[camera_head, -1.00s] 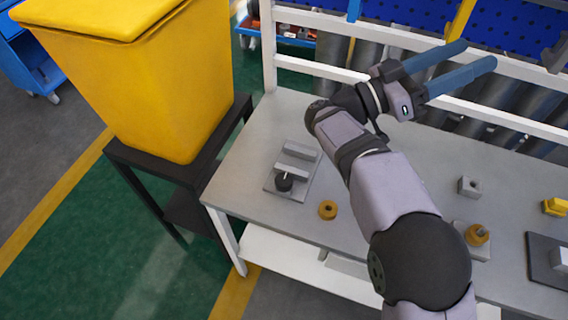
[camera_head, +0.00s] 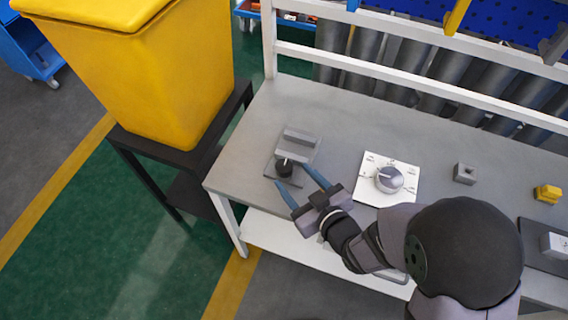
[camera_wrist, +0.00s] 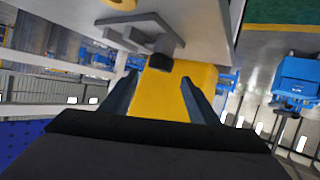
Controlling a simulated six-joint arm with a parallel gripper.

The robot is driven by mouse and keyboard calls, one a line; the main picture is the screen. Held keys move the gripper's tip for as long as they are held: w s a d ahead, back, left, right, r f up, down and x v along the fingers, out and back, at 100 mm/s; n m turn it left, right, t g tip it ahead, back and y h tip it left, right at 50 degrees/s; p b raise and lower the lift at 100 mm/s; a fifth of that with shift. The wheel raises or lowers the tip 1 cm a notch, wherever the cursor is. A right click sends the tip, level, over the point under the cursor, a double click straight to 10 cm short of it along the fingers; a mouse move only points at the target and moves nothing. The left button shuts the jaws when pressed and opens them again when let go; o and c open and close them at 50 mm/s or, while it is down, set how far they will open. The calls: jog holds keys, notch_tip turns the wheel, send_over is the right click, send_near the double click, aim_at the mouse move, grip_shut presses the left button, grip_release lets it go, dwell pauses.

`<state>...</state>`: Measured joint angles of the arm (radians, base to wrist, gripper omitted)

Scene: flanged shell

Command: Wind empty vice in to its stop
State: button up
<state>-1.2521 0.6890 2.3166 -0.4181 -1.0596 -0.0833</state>
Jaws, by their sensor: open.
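The vice (camera_head: 309,158) is a grey plate with two raised grey jaw bars, at the left part of the bench in the head view. Nothing shows between the bars. Its black round knob (camera_head: 284,167) is on the near side. My gripper (camera_head: 293,176) is open, its two blue fingers pointing at the knob from the front. In the head view the fingertips are close to the knob; I cannot tell if they touch. In the wrist view the vice (camera_wrist: 140,20) is at the top, and the knob (camera_wrist: 160,62) is ahead of the gap between the fingers (camera_wrist: 159,77).
A white panel with a grey dial (camera_head: 389,179) lies right of the vice. A grey block (camera_head: 465,174) and a yellow part (camera_head: 547,193) are farther right. A yellow bin (camera_head: 150,80) stands left of the bench. A white rail (camera_head: 400,78) runs along the back.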

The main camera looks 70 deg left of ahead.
aim_at(284, 166)
jog(key=shift+f+m, duration=0.1)
jog(key=shift+m, duration=0.7)
jog(key=shift+a, duration=0.1)
jog(key=shift+p+x, duration=1.25)
jog(key=shift+x, duration=2.3)
jog(key=shift+w, duration=0.1)
jog(key=c, duration=1)
